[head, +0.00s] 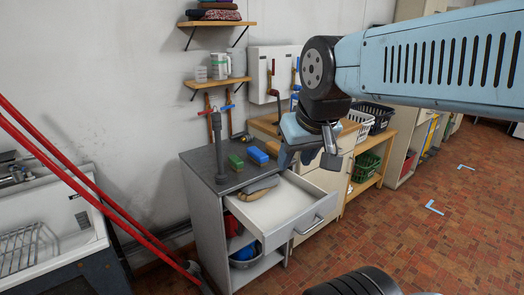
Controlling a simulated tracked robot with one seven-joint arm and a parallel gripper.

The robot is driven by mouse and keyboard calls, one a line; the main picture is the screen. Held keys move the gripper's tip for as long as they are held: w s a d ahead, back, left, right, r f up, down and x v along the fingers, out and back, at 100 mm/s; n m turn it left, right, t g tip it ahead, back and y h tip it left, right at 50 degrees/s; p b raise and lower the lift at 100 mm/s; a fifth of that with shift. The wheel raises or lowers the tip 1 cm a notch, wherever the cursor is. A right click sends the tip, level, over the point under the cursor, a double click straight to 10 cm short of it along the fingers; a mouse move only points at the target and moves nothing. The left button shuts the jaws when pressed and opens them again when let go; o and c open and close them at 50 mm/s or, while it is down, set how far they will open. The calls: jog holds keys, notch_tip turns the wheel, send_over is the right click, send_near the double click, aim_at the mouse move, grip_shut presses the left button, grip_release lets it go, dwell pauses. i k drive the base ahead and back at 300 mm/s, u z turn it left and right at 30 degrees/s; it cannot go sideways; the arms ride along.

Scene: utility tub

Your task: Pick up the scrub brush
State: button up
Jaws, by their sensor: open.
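A tan-topped, dark-sided object that looks like the scrub brush (259,188) lies at the back left of the open white drawer (284,205) in a grey cabinet (208,205). My gripper (308,160) hangs open above the drawer, up and to the right of the brush and apart from it. Its jaws look empty. A green block (235,161) and a blue block (257,155) rest on the cabinet top behind the drawer; they are too small to tell in detail.
Below the drawer, an open shelf holds a bowl (243,252). Red hoses (90,185) run at left beside a white sink (50,230). Baskets (375,115) stand on a wooden bench. Floor at right is clear.

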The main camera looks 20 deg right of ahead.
aim_at(273, 148)
jog(key=i, duration=0.85)
jog(key=z, duration=0.05)
